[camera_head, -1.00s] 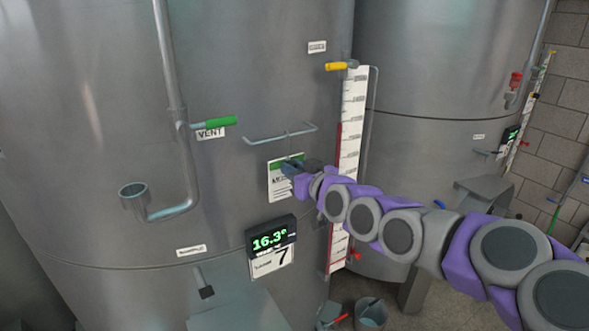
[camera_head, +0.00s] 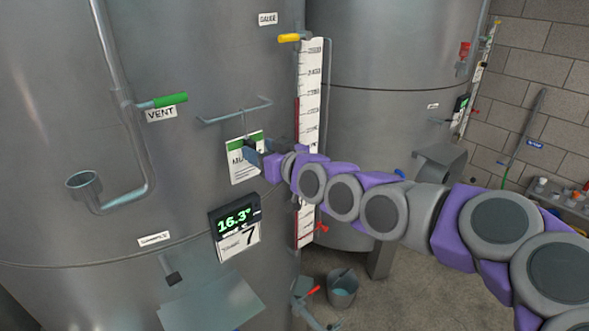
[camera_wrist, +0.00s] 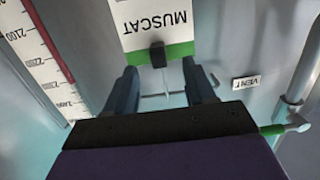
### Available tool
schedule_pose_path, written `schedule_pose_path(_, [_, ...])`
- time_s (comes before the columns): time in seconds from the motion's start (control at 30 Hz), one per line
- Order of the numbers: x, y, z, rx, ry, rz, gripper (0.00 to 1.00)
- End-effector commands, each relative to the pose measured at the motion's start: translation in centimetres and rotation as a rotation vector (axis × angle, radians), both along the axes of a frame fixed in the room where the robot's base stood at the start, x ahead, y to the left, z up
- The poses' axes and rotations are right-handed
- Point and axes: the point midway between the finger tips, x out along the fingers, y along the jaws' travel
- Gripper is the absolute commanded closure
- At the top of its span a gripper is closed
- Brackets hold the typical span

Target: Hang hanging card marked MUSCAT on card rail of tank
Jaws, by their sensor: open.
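The MUSCAT card (camera_head: 238,171), white with a green top band, hangs by a thin wire hook below the card rail (camera_head: 222,119) on the front of the big tank (camera_head: 60,190). My gripper (camera_head: 254,154) is at the card's upper right and covers part of its lettering. In the wrist view the card (camera_wrist: 150,22) is upside down, its black clip (camera_wrist: 157,54) between and beyond the fingertips. My gripper (camera_wrist: 162,77) is open, a finger to each side of the clip, apparently touching neither. The hook's contact with the rail is too small to tell.
A green-handled vent valve (camera_head: 168,100) and bent pipe are left of the rail. A white level gauge (camera_head: 308,130) stands close right of the card. A 16.3° display (camera_head: 235,217) is below. A bucket (camera_head: 342,288) stands on the floor.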

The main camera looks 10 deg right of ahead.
Motion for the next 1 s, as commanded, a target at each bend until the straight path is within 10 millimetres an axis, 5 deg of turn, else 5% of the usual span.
schedule_pose_path(0.5, [-7.9,-5.7,0.9,0.001,-0.003,-0.004,0.46])
schedule_pose_path(0.8, [-10.3,-7.3,1.1,0.000,0.002,-0.001,0.46])
schedule_pose_path(0.93, [-11.2,-6.8,-0.9,-0.033,0.050,0.012,0.46])
schedule_pose_path(1.0, [-12.2,-6.2,-3.7,-0.075,0.118,0.023,0.46])
